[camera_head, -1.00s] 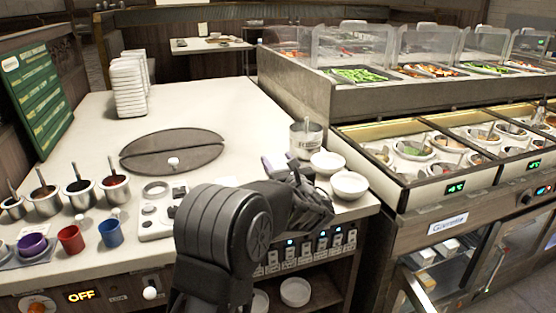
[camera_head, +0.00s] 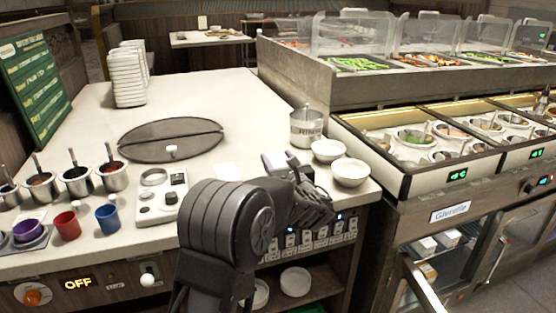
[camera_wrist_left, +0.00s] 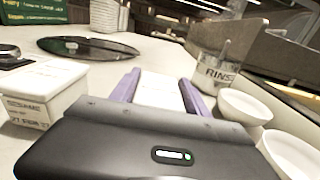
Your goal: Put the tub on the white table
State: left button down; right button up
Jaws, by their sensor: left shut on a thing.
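My left gripper (camera_head: 274,163) is above the front right part of the pale counter; its purple fingers show in the left wrist view (camera_wrist_left: 160,90). It is shut on a plain white thing (camera_wrist_left: 160,93), which I take to be the tub. Only part of it shows between the fingers, and in the head view my gripper and arm hide it. A small table with a white top (camera_head: 190,40) stands in the far background, beyond the counter. My right gripper is not in view.
The pale counter (camera_head: 200,95) bears a dark round plate (camera_head: 170,140), stacked white dishes (camera_head: 128,85), sauce pots (camera_head: 75,180) and a RINSE container (camera_head: 306,128). Two white bowls (camera_head: 350,171) stand by its right edge. A food bar (camera_head: 400,95) blocks the right side.

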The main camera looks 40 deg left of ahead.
pick_arm(q)
jog(key=shift+f+b, duration=0.3)
jog(key=shift+f, duration=0.15)
jog(key=shift+c, duration=2.2)
grip_release()
jog(key=shift+v, duration=3.95)
